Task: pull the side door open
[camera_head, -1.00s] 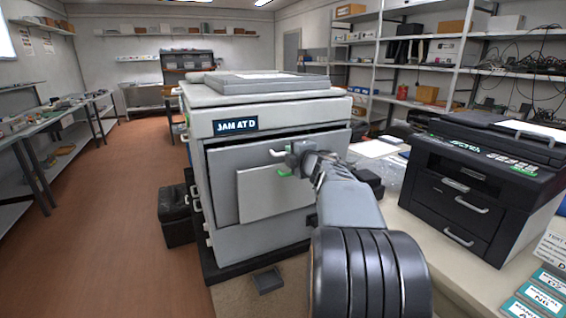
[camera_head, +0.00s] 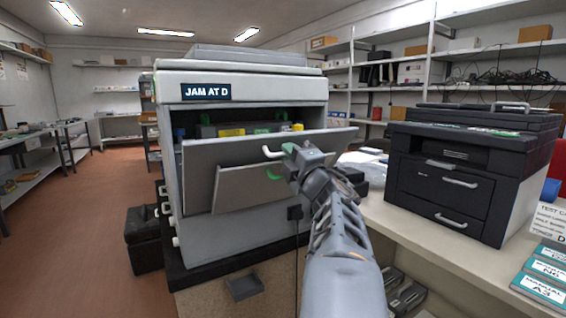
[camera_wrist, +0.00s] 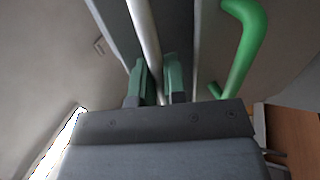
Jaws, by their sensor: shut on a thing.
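The large grey printer (camera_head: 240,227) stands on a dark base, with a "JAM AT D" sign on its upper front. Its side door (camera_head: 200,170) is partly open, tilted outward at the top. Colored parts show in the gap above it. My gripper (camera_head: 290,150) is at the door's upper edge, shut on the pale bar handle (camera_head: 270,153). In the wrist view the handle (camera_wrist: 143,30) runs between the two green fingertips (camera_wrist: 154,85). A green handle (camera_head: 274,173) on the smaller panel sits just below; it also shows in the wrist view (camera_wrist: 246,45), apart from the fingers.
A black printer (camera_head: 455,180) stands on the bench to the right. Labelled manuals (camera_head: 545,280) lie at the bench's front right. A black case (camera_head: 142,240) is on the floor left of the grey printer. A small dark tray (camera_head: 243,288) lies in front of it.

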